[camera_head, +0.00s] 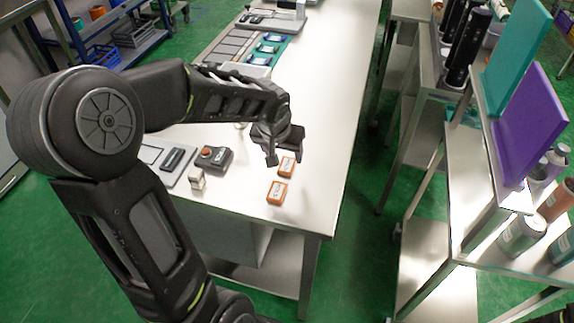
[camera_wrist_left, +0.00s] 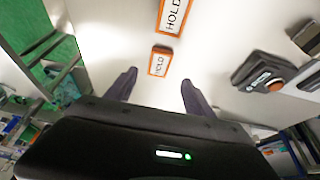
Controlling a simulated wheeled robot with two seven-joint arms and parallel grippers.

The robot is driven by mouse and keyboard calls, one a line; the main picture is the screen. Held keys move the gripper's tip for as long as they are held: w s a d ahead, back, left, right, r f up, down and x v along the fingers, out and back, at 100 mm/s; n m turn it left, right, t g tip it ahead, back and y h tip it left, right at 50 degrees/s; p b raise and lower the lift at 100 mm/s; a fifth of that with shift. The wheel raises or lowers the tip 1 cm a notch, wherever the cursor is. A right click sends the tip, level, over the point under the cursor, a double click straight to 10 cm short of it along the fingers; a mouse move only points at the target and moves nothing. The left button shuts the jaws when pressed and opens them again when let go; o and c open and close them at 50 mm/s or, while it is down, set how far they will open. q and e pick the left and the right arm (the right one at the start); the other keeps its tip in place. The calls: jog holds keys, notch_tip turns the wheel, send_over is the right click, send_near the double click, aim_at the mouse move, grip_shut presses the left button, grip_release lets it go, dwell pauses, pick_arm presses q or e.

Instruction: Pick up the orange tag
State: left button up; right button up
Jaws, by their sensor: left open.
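Two orange tags with white labels lie flat on the white table. The nearer tag (camera_head: 277,192) is close to the table's front edge, and the farther tag (camera_head: 287,167) lies just behind it.
A black device with an orange button (camera_head: 214,157) and a small pale block (camera_head: 197,179) stand left of the tags. A grey panel (camera_head: 166,160) lies farther left. A shelf unit with teal (camera_head: 515,55) and purple (camera_head: 530,120) panels stands right, across an aisle.

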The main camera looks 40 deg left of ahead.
aim_at(287, 164)
pick_arm(q)
jog(key=shift+f, duration=0.15)
jog(key=x, duration=0.5)
jog(key=shift+s+d+f+p, duration=0.1)
jog(key=shift+d+p, duration=0.05)
jog(key=shift+p, duration=0.25)
jog(key=shift+c, duration=0.5)
grip_shut()
notch_tip(287, 164, up, 10)
dwell(0.7)
dwell(0.4)
